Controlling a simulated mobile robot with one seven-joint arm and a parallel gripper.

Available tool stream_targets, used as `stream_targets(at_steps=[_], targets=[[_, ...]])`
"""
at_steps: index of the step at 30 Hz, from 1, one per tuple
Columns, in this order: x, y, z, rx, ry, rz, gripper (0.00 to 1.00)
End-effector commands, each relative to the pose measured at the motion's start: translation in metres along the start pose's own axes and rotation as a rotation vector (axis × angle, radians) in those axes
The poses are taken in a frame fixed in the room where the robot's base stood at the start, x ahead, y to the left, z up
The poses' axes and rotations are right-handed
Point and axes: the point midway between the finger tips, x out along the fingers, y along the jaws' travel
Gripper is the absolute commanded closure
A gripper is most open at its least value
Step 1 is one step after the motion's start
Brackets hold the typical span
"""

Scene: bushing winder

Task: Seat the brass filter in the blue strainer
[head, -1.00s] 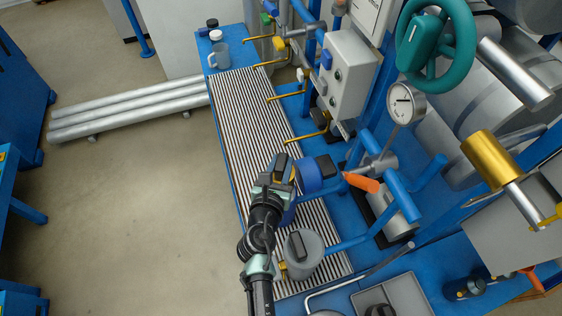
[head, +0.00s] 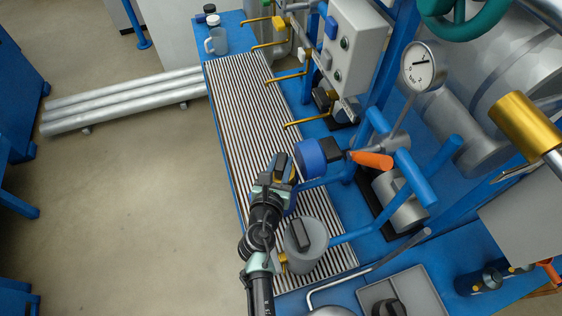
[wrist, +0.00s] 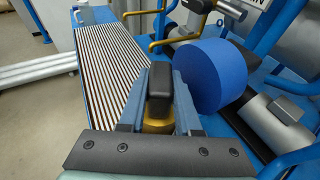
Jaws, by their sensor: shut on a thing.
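My gripper (wrist: 159,76) is shut on the brass filter (wrist: 159,126), holding it by its dark block-shaped handle (wrist: 160,88). Only a small part of the brass shows in the wrist view, below the handle and between the fingers. The blue strainer (wrist: 208,76) is a thick blue cylinder just right of the fingers in the wrist view. In the head view the strainer (head: 309,157) sits right beside my gripper (head: 279,174), on its right. The filter is outside the strainer as far as I can see. The strainer's opening is hidden from both views.
A grey round pot with a dark handle (head: 305,243) stands close right of my arm. Pipework with an orange lever (head: 371,160) and a gauge (head: 422,66) lies to the right. The slatted grating (head: 240,100) is mostly clear; a jug (head: 216,42) stands at its far end.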

Motion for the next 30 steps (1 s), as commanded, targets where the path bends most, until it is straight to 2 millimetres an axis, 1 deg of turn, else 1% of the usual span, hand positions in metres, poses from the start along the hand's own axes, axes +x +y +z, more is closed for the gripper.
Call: stream_targets(at_steps=[1, 3, 12, 19, 30], targets=[[0.003, 0.000, -0.007, 0.000, -0.001, 0.000, 1.00], [0.004, 0.000, -0.013, -0.001, -0.001, 0.000, 1.00], [0.010, 0.000, -0.031, 0.001, -0.001, 0.000, 1.00], [0.012, 0.000, -0.037, 0.001, -0.001, 0.000, 1.00], [0.012, 0.000, -0.037, 0.000, -0.001, 0.000, 1.00]])
